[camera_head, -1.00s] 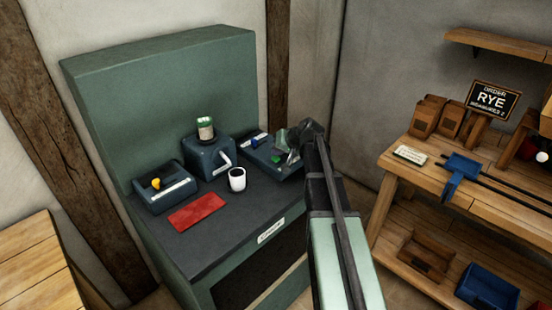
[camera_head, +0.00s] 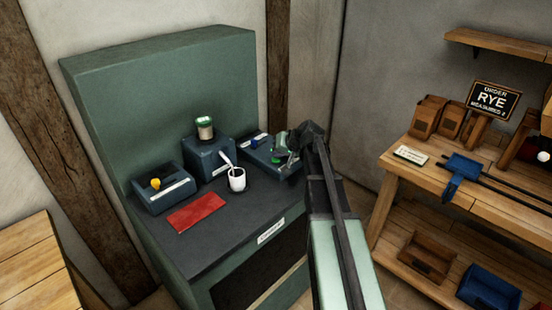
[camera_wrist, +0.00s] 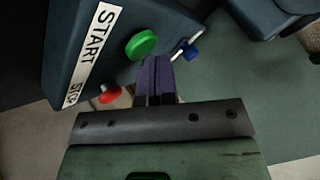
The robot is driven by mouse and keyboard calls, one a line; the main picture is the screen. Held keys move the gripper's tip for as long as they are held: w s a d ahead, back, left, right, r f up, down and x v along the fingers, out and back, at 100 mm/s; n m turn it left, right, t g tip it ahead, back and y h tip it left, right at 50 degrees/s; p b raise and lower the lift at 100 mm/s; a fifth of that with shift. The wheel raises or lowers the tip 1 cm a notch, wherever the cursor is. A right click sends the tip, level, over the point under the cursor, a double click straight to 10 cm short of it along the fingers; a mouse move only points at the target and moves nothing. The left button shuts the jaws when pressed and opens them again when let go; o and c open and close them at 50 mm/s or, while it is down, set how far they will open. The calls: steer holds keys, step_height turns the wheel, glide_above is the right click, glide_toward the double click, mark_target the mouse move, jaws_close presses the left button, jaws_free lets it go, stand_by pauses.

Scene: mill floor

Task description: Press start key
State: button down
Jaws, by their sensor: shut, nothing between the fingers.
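The green key (camera_wrist: 142,43) stands on a dark blue box beside a START label (camera_wrist: 95,50). In the head view, the box (camera_head: 256,158) is at the right of the bench top, partly hidden by my arm. My gripper (camera_wrist: 156,60) is shut and empty. Its fingertips are close beside the green key in the wrist view; I cannot tell whether they touch. A red button (camera_wrist: 109,93) is left of the fingers and a blue knob (camera_wrist: 191,51) is right of them.
A white cup (camera_head: 237,180) with pale contents stands before a middle blue box (camera_head: 208,158) with a spout. A left blue box (camera_head: 163,190) has a yellow knob. A red mat (camera_head: 197,213) lies in front. A wooden bench (camera_head: 480,195) stands at right.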

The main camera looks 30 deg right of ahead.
mark_target(278, 159)
steer(key=shift+r, duration=0.1)
steer(key=shift+r+p, duration=0.85)
steer(key=shift+p, duration=0.1)
step_height(278, 159, up, 5)
steer(key=p, duration=0.5)
